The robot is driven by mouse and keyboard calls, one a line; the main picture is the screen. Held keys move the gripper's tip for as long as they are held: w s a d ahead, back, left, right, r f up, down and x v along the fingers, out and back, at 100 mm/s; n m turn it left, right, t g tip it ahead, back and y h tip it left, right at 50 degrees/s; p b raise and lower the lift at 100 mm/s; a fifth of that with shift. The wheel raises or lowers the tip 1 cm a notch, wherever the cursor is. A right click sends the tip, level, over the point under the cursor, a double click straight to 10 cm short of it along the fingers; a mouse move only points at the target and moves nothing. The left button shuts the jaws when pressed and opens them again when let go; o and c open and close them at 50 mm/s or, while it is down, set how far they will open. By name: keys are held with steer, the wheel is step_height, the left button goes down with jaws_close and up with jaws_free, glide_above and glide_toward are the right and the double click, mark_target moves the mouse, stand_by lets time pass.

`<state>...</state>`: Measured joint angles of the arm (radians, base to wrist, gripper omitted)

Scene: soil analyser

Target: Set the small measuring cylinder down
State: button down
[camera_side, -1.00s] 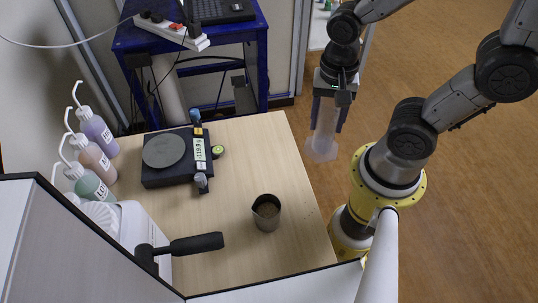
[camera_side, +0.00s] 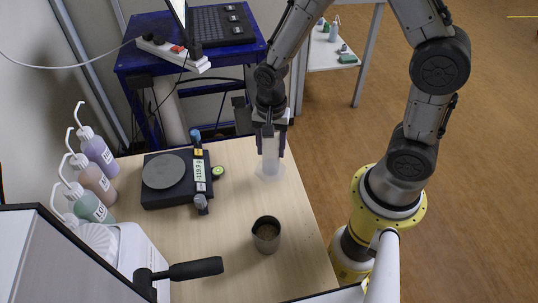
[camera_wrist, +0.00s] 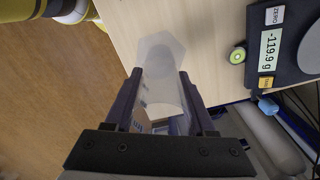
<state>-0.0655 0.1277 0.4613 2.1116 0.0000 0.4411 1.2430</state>
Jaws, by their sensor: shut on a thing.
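The small measuring cylinder (camera_side: 270,158) is clear, with a wide flat base. It is upright between the fingers of my gripper (camera_side: 269,146), over the back right part of the wooden table (camera_side: 236,238). In the wrist view my gripper (camera_wrist: 158,110) has its two dark fingers on either side of the cylinder (camera_wrist: 160,68), whose six-sided base shows beyond the fingertips, against the table top. I cannot tell whether the base touches the table.
A black balance (camera_side: 170,180) reading -119.9 g stands left of the cylinder, with a small green round thing (camera_side: 218,171) between. A metal beaker of soil (camera_side: 266,235) stands nearer the front. Several wash bottles (camera_side: 95,152) line the left edge.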

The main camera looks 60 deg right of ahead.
mark_target(269, 156)
steer(key=shift+w+f, duration=0.3)
steer(key=shift+f, duration=1.55)
steer(key=shift+f, duration=0.2)
steer(key=shift+c, duration=1.2)
jaws_free()
steer(key=shift+r, duration=0.15)
